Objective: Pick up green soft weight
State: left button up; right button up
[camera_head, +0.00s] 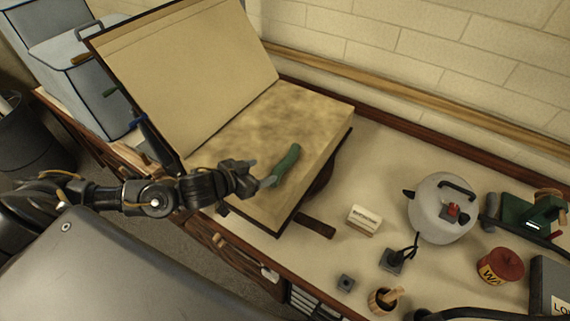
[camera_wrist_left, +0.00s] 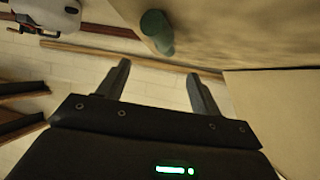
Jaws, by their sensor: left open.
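The green soft weight (camera_head: 287,160) is a long, slightly bent roll lying on the stained page of a large open book-like board (camera_head: 262,113). In the left wrist view the green soft weight (camera_wrist_left: 157,32) is beyond the open fingertips of my left gripper (camera_wrist_left: 160,80), roughly in line with the gap. Nothing is between the fingers. My right gripper does not show.
A grey kettle (camera_head: 440,212), a white labelled block (camera_head: 364,220), a red-lidded tin (camera_head: 500,266) and a small wooden cup (camera_head: 381,302) stand on the table right of the board. The raised cover (camera_head: 190,65) stands behind my left arm. Bare table (camera_head: 375,165) lies behind the block.

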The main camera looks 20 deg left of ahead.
aim_at(284, 161)
pick_arm(q)
jog(key=shift+a, duration=0.15)
jog(key=shift+w+d, duration=0.2)
jog(key=shift+w, duration=0.2)
jog(key=p+x, duration=0.1)
jog(key=x, duration=0.3)
jog(key=shift+w+d+f+p, duration=0.15)
jog(key=shift+w+f+p, duration=0.15)
jog(key=shift+w+p, duration=0.1)
jog(key=shift+w, duration=0.1)
jog(key=p+x, duration=0.2)
jog(key=x, duration=0.2)
jog(key=shift+w+r+p, duration=0.1)
jog(key=shift+w+p, duration=0.1)
jog(key=shift+p, duration=0.1)
jog(key=shift+w+f, duration=0.25)
jog(key=shift+w, duration=0.05)
jog(key=shift+s, duration=0.1)
